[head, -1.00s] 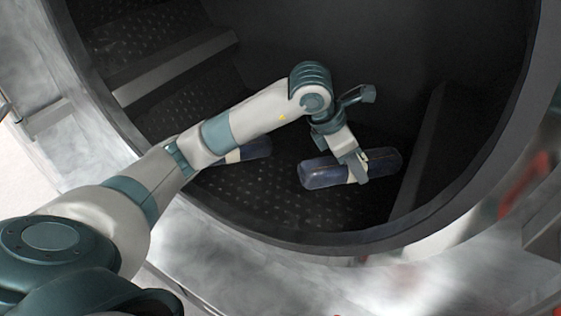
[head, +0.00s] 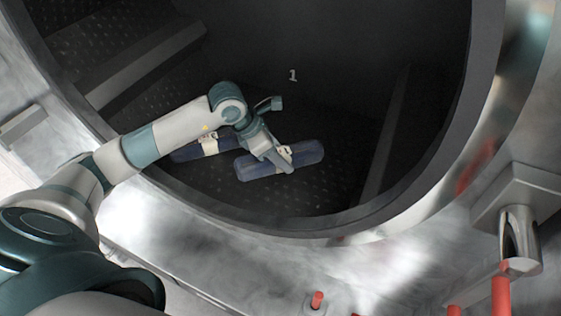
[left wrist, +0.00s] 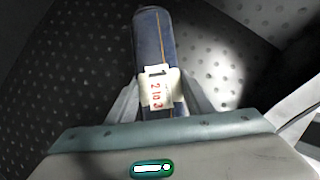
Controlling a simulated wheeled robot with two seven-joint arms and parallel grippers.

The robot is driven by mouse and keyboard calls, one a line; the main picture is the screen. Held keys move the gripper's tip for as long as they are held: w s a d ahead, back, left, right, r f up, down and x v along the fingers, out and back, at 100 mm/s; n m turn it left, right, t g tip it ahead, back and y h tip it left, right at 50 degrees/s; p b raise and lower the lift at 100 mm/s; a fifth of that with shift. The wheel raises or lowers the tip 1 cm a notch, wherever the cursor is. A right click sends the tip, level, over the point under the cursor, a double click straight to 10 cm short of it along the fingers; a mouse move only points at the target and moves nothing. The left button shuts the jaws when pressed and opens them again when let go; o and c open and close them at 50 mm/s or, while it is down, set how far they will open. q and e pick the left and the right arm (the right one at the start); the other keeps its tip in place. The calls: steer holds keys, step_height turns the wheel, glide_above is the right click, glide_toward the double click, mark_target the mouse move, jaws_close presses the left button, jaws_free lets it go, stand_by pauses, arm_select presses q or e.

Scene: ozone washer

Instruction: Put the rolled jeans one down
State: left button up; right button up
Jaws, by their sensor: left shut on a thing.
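A dark blue rolled jeans (head: 307,154) with a pale tag band is inside the drum, low over its dotted floor. My left gripper (head: 281,163) is shut on it at the middle; I cannot tell whether the roll touches the floor. In the left wrist view the roll (left wrist: 150,40) runs away from the fingers (left wrist: 158,98), with its white numbered tag (left wrist: 157,88) between them. A second blue roll (head: 186,153) with a pale band lies on the drum floor to the left, partly behind my arm. My right gripper is out of view.
The drum's dark round rim (head: 270,229) curves in front of the rolls. A raised rib (head: 150,62) crosses the drum at left, another (head: 386,140) at right. The dotted floor right of the held roll is clear. Red-capped parts stand outside at lower right.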

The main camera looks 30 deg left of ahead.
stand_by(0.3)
arm_select(q)
steer(key=shift+f+p, duration=0.25)
steer(key=shift+p, duration=0.05)
step_height(320, 180, down, 3)
steer(key=shift+r+p, duration=0.15)
steer(key=shift+p, duration=0.75)
steer(key=shift+f, duration=0.4)
steer(key=o, duration=1.3)
